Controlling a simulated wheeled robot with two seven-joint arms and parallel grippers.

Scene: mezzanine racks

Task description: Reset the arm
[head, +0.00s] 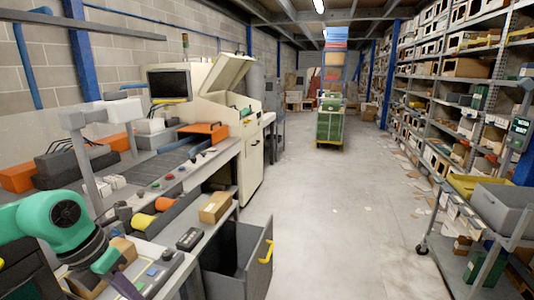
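My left arm (58,222), teal-green with a dark round joint cap and a purple band, comes in from the left at the lower left corner. It is bent over the front of the grey workbench (222,184). A dark part beyond the purple band seems to be my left gripper (126,286). It is beside a cardboard box (121,249) on the bench, and I cannot tell if they touch. Its fingers are not clear enough to show whether they are open. My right arm and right gripper are not in view.
An open drawer (247,268) juts into the aisle. A green cart (330,126) stands far back. Shelves (431,107) and a trolley (489,231) line the right. The aisle floor (340,220) is mostly clear.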

